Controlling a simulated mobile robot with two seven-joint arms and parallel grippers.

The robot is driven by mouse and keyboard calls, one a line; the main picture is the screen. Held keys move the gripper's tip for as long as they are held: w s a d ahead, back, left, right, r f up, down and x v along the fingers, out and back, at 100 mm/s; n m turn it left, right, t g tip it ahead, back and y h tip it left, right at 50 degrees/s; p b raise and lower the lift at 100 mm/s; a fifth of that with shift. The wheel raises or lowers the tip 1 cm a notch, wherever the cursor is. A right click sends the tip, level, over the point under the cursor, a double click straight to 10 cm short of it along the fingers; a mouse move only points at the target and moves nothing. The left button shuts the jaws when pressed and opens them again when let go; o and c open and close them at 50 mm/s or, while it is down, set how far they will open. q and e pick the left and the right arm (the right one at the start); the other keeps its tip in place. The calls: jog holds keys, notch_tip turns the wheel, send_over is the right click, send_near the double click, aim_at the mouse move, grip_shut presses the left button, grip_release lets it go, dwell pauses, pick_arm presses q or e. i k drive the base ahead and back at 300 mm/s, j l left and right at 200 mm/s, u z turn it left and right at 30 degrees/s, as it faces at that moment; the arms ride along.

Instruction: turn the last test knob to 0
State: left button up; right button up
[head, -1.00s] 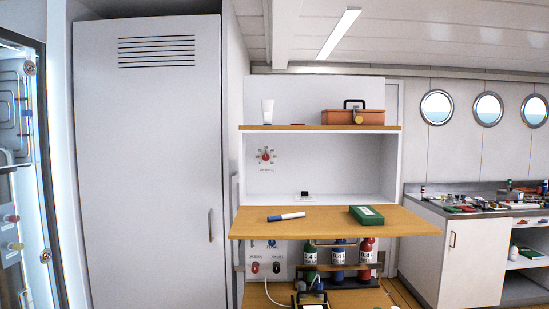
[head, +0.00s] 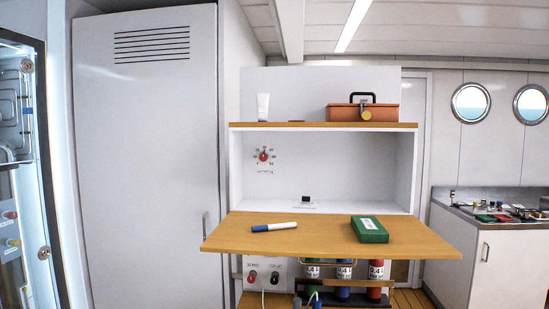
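A red test knob (head: 264,156) with a ring of dark dial marks sits on the white back panel above the wooden shelf, at its left side. The dial figures are too small to read surely, so I cannot tell its setting. Below the shelf, a red knob (head: 252,275) and a black knob (head: 275,277) sit side by side on the lower panel with labels above them. I cannot tell which of these is the last test knob. Neither of my grippers shows in the head view.
The wooden work shelf (head: 330,240) juts out in front, with a marker (head: 274,227) and a green box (head: 369,229) on it. An orange toolbox (head: 362,112) and a white tube (head: 263,107) stand on the upper shelf. Several gas cylinders (head: 376,273) stand below.

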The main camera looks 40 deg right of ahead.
aim_at(263, 157)
jog(key=l, duration=1.7)
jog(key=k+l, duration=0.15)
jog(key=l, duration=1.55)
jog(key=k+j, duration=0.1)
jog(key=j, duration=0.2)
jog(key=k+j, duration=0.1)
jog(key=j, duration=0.2)
jog(key=j+z, duration=0.25)
jog(key=j, duration=0.6)
jog(key=j+z, duration=0.2)
jog(key=j, duration=0.65)
jog(key=i, duration=0.05)
